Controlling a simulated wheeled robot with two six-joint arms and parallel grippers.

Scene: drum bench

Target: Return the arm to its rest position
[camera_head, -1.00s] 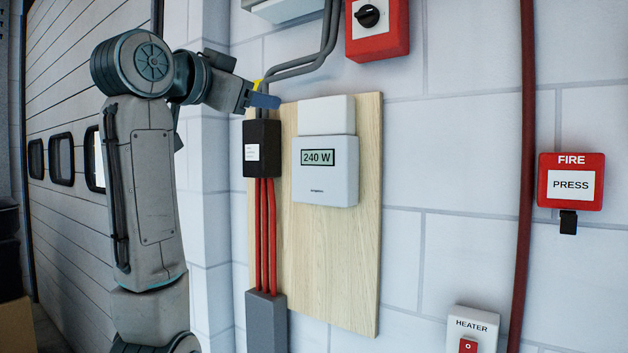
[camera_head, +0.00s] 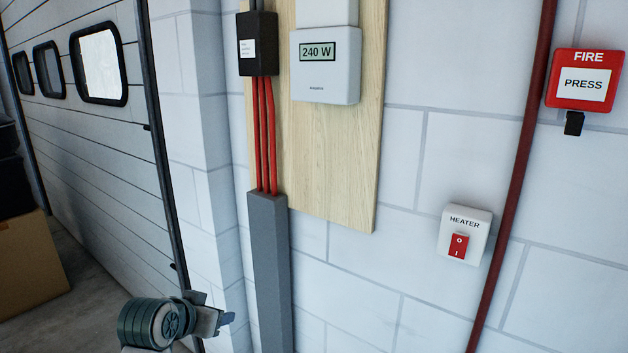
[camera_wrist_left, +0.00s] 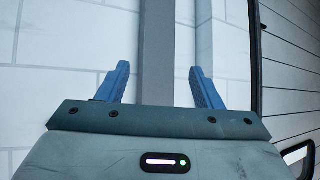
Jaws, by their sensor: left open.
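My left arm shows low in the head view, with its gripper (camera_head: 226,318) at the bottom left, in front of the wall corner and left of the grey conduit (camera_head: 270,270). In the left wrist view my left gripper (camera_wrist_left: 160,85) has its two blue fingers spread apart with nothing between them. Behind the fingers is the grey conduit (camera_wrist_left: 157,45), with white block wall to its left. The fingers look clear of it, though the exact distance is hard to tell. My right gripper is not in either view.
A wooden board (camera_head: 340,160) carries a meter (camera_head: 325,80) reading 240 W and a black box (camera_head: 257,45) with red cables. A heater switch (camera_head: 464,235), a fire press box (camera_head: 585,82) and a dark red pipe (camera_head: 517,180) are to the right. A cardboard box (camera_head: 28,265) stands left.

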